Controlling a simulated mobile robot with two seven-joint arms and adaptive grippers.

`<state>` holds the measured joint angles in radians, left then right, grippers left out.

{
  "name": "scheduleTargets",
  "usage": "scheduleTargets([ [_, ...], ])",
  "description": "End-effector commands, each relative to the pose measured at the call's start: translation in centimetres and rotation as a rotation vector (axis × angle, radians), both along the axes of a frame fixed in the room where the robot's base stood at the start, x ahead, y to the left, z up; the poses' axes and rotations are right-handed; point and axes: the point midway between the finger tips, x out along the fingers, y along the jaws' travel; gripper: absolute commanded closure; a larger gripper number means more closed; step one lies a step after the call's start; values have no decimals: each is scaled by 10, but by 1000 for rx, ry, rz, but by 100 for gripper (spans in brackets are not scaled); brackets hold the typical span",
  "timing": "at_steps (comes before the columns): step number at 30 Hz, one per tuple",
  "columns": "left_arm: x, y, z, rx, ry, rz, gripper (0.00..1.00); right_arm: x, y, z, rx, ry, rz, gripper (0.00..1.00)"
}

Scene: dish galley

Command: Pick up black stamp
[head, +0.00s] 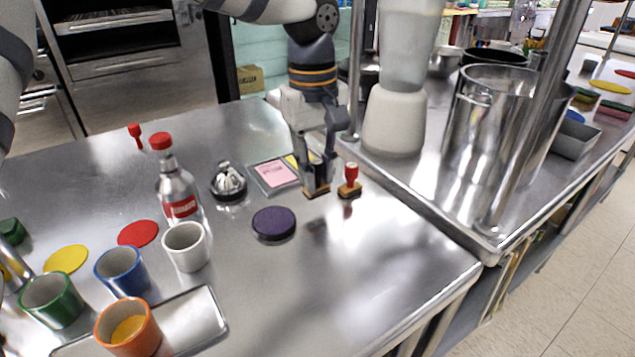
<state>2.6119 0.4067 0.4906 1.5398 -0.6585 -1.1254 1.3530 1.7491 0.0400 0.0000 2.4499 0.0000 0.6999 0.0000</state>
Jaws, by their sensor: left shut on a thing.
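My left gripper (317,178) reaches down from the top of the head view, with its fingers shut on the black stamp (316,192). The stamp is upright, its wooden-edged base at or just above the steel counter. The fingers hide most of its dark handle. My right gripper is not in view.
A red-handled stamp (350,182) stands close on the right. A purple-black ink pad (274,224) lies in front, and a pink card in a tray (274,176) lies to the left. A bottle (178,188) and several cups stand left. A blender (396,110) stands behind. The front right counter is clear.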

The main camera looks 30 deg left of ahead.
Motion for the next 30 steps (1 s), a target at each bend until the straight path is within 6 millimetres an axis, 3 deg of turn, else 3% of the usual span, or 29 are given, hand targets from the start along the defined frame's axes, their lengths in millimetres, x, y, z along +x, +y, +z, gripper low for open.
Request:
scheduleTargets([
  [1,-13,-1,28,4,-25,-2,100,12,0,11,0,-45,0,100],
  [5,-45,-3,62,3,-21,-1,100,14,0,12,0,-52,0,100],
  [9,-93,-7,78,5,-10,-2,100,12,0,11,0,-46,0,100],
  [12,-107,-11,80,-12,4,-7,100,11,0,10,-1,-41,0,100],
  [19,-131,-11,93,-2,-5,-3,100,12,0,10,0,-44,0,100],
  [27,-133,-11,94,1,-6,-1,100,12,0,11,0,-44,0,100],
  [28,-133,-11,94,1,-6,-1,86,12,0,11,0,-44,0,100],
  [30,-133,-11,94,1,-6,-1,100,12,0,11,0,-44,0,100],
])
